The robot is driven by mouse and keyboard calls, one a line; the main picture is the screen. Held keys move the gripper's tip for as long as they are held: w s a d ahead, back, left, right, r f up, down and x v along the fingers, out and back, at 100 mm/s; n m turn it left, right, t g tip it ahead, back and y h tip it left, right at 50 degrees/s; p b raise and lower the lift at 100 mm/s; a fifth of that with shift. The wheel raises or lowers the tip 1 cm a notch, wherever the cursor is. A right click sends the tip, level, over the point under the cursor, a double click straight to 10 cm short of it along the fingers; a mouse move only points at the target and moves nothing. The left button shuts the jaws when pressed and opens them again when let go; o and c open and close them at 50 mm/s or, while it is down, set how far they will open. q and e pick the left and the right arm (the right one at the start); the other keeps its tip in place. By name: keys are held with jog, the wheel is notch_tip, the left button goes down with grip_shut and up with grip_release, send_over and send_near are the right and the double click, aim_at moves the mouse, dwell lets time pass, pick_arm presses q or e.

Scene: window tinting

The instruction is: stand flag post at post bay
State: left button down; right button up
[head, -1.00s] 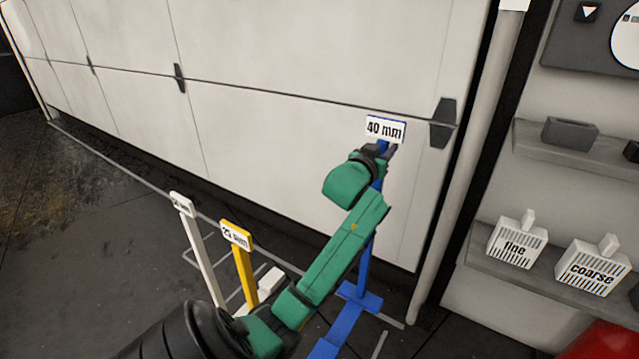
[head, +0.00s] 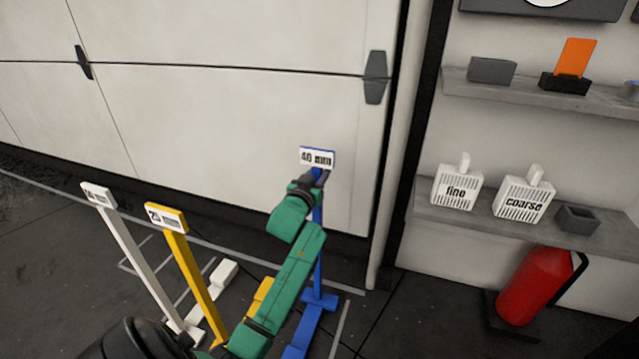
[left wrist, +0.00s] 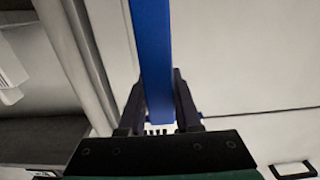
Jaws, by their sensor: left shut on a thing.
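The blue flag post (head: 317,270) stands upright on its blue foot, topped by a white "40 mm" sign (head: 317,157). My left gripper (head: 318,177) is shut on this post just below the sign. In the left wrist view the blue post (left wrist: 153,60) runs between the two dark fingers (left wrist: 158,105). A white post (head: 140,260) and a yellow post (head: 190,275), the latter marked 25, stand to the left. Light floor lines (head: 130,266) mark bays around the posts. My right gripper is not in view.
A pale garage door (head: 220,120) stands right behind the posts. At right, shelves hold boxes labelled "fine" (head: 457,188) and "coarse" (head: 523,198). A red cylinder (head: 535,285) sits below them. Bare dark floor lies at the left and front right.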

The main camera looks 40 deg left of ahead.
pick_arm(q)
jog(key=shift+f, duration=0.65)
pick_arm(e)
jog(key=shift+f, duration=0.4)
pick_arm(q)
jog(key=c, duration=1)
grip_release()
jog(key=shift+f, duration=0.3)
jog(key=o, duration=0.4)
jog(key=shift+r, duration=0.1)
